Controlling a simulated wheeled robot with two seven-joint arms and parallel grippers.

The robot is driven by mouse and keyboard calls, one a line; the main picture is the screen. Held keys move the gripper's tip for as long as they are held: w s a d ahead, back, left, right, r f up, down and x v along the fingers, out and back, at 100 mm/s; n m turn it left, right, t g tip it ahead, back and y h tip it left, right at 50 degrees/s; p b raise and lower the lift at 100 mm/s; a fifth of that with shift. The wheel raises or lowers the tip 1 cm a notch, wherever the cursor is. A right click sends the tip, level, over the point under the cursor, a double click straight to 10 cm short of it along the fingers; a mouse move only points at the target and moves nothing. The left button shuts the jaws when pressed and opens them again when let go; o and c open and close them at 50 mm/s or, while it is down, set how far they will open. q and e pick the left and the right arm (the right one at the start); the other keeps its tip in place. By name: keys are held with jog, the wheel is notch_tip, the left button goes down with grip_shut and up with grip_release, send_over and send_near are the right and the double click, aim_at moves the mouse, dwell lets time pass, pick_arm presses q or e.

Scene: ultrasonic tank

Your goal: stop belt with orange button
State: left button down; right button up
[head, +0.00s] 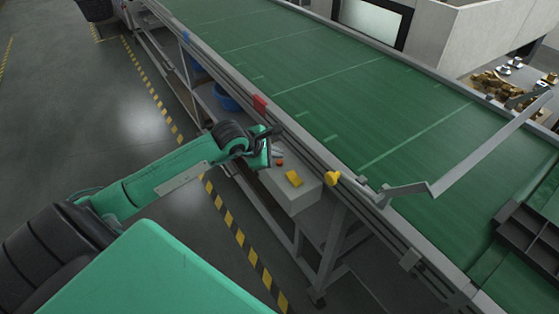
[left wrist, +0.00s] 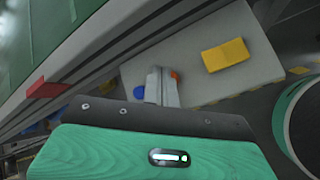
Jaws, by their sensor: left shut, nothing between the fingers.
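The orange button (head: 279,162) is a small round cap on the top of a light grey box (head: 292,198) beside the belt. In the left wrist view the button (left wrist: 175,76) is partly hidden behind my fingers. My left gripper (head: 275,152) is shut and empty, close to the button; I cannot tell whether it touches. The shut fingers (left wrist: 162,88) show grey in the left wrist view, with a blue round spot (left wrist: 138,92) on their other side. The green conveyor belt (head: 330,85) runs past the box. My right gripper is not in view.
A yellow block (head: 293,178) lies on the box near the button. A yellow knob (head: 332,178) and a red piece (head: 260,103) sit on the belt's side rail. A bent metal bar (head: 480,155) spans the belt. The floor at left is clear.

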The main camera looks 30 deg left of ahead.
pick_arm(q)
notch_tip(320, 180, up, 5)
jog(key=shift+r+p, duration=0.1)
jog(key=shift+p, duration=0.85)
dwell(0.5)
